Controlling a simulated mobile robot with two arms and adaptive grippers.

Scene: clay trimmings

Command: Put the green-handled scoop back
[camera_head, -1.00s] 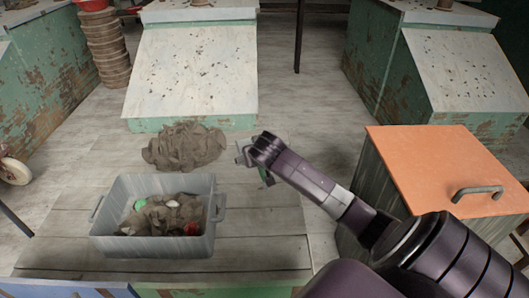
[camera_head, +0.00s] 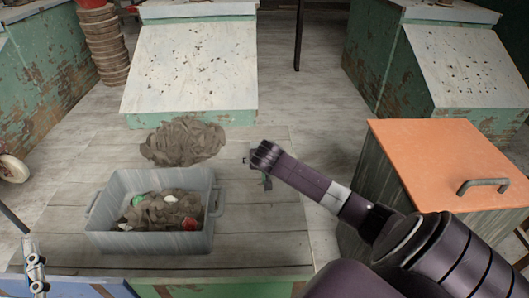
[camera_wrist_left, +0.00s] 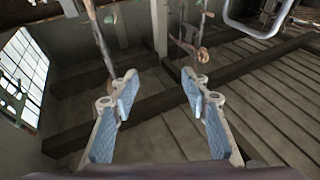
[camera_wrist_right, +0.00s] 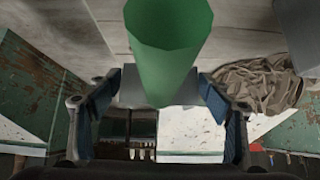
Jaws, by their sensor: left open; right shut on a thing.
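In the right wrist view, the scoop's green handle (camera_wrist_right: 170,45) lies between the fingers of my right gripper (camera_wrist_right: 160,84), which is shut on it. A grey part shows behind the handle; the rest of the scoop is hidden. In the head view my right gripper (camera_head: 259,170) is over the plank table (camera_head: 262,222), right of the grey tub (camera_head: 150,243) and apart from it. The scoop is barely visible there. My left gripper (camera_wrist_left: 160,78) is open and empty in its wrist view; part of it shows at the lower left of the head view (camera_head: 36,270).
The tub holds brown trimmings (camera_head: 172,205) with green, white and red pieces among them. A heap of brown trimmings (camera_head: 184,142) lies behind the tub. A chest with an orange lid (camera_head: 435,155) stands at right. The table's right part is mostly bare.

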